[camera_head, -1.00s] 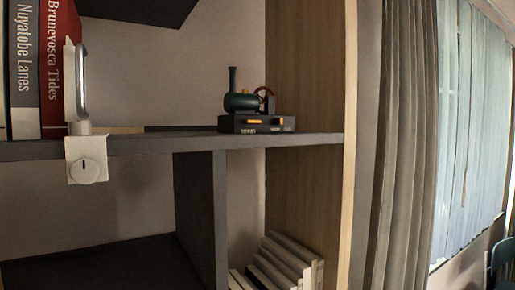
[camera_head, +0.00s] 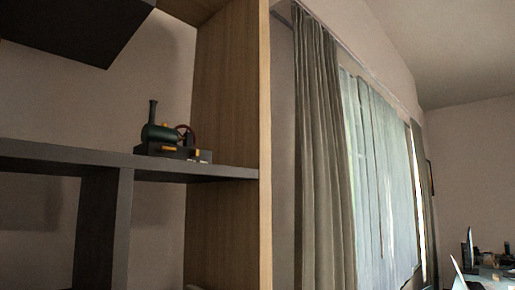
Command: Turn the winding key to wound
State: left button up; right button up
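No winding key can be made out in the head view. A small dark green model engine (camera_head: 158,133) with a chimney and a reddish wheel stands on a dark base on the shelf; it is too small to tell whether it has a key. Neither of my grippers is in view.
The dark shelf board (camera_head: 60,157) meets a wooden side panel (camera_head: 228,110). To the right hang a grey-brown curtain (camera_head: 322,150) and pale blinds (camera_head: 380,180) at a window. A desk (camera_head: 490,277) with a screen and small items stands at the far right.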

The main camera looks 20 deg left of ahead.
aim_at(164, 148)
jog(key=z, duration=1.5)
jog(key=k, duration=0.9)
jog(key=u, duration=1.75)
